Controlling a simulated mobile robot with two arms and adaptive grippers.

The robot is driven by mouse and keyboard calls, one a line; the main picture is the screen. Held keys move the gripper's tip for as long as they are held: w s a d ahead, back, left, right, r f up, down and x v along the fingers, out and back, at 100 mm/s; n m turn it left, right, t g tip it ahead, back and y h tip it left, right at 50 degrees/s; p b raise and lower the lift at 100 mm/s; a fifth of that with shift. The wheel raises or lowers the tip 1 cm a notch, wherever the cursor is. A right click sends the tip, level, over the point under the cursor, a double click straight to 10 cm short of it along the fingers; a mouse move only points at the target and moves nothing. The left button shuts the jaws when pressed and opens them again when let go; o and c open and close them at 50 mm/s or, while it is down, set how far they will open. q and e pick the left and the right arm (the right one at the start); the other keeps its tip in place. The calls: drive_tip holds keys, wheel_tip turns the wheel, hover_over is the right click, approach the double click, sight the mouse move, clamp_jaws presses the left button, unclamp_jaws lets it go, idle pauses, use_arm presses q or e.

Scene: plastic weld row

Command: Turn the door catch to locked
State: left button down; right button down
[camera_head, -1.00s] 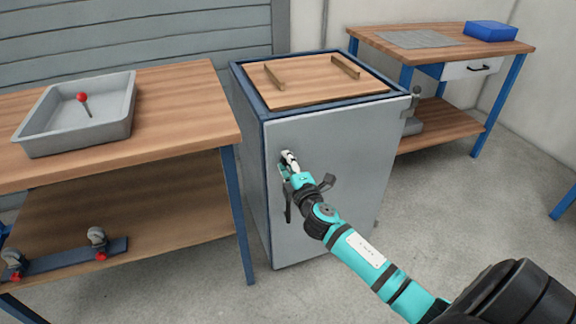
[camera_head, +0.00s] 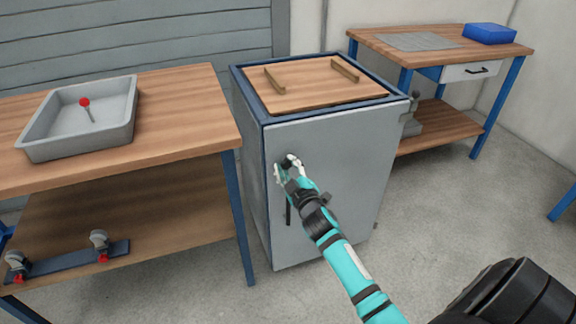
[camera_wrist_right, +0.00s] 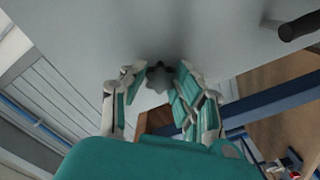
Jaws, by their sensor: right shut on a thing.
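The door catch (camera_head: 291,160) is a small dark knob on the upper left of the grey cabinet door (camera_head: 335,180). My right gripper (camera_head: 287,167) is shut on it, with its fingers at the door face. In the right wrist view, the lobed grey catch (camera_wrist_right: 160,76) sits between the two fingers of the gripper (camera_wrist_right: 158,88). Which way the catch is turned cannot be told. My left gripper is not in view.
A black vertical door handle (camera_head: 288,211) is just below the catch, partly beside my gripper. A workbench (camera_head: 190,90) with a grey tray (camera_head: 45,143) stands left. Another bench (camera_head: 385,45) with a blue box (camera_head: 490,33) stands behind right.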

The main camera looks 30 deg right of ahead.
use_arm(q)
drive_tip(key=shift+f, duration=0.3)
use_arm(e)
drive_tip(key=shift+m, duration=0.3)
drive_tip(key=c, duration=1)
unclamp_jaws()
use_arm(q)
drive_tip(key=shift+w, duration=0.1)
use_arm(e)
drive_tip(key=v, duration=1.2)
